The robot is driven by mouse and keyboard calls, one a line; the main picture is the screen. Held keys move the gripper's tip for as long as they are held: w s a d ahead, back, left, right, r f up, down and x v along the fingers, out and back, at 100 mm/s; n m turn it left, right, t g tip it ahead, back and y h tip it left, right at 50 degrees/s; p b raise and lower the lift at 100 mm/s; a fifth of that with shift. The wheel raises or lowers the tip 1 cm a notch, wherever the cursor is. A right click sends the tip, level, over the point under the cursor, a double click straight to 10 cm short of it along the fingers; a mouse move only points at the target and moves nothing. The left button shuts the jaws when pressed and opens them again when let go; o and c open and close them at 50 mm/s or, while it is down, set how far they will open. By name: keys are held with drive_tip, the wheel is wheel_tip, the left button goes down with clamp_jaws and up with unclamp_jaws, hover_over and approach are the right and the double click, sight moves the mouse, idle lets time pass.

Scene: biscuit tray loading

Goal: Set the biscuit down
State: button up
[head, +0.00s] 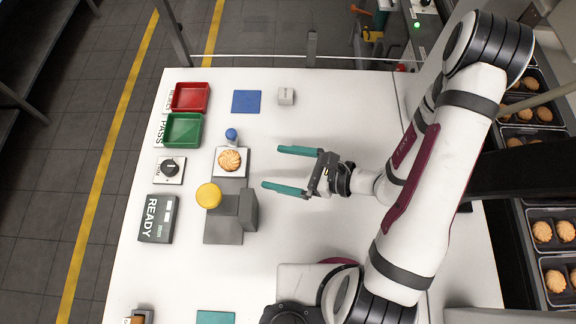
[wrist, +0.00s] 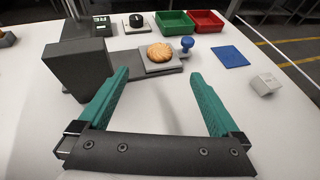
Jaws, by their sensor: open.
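A round golden biscuit (head: 229,160) lies on a small light square plate (head: 222,169) in the middle of the table. It also shows in the wrist view (wrist: 160,52), flat on the plate (wrist: 160,67). My gripper (head: 283,168) is to the right of the biscuit, apart from it, with its green fingers spread and pointing left. In the wrist view the gripper (wrist: 158,85) has nothing between its fingers, and the biscuit is beyond the fingertips.
A grey block with a yellow round top (head: 208,196) stands just below the plate. A blue knob (head: 231,134) is just above it. Red (head: 190,97) and green (head: 183,130) trays, a dial, a READY display (head: 157,220), a blue square (head: 246,102) and a grey cube (head: 286,96) lie around.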

drive_tip(key=s+a+r+n+g, duration=0.2)
drive_tip(key=s+r+n+g, duration=0.25)
drive_tip(key=r+n, duration=0.35)
drive_tip(key=s+d+r+n+h, duration=0.8)
drive_tip(key=d+h, duration=0.2)
drive_tip(key=shift+s+d+h, duration=0.3)
drive_tip(key=shift+s+h, duration=0.1)
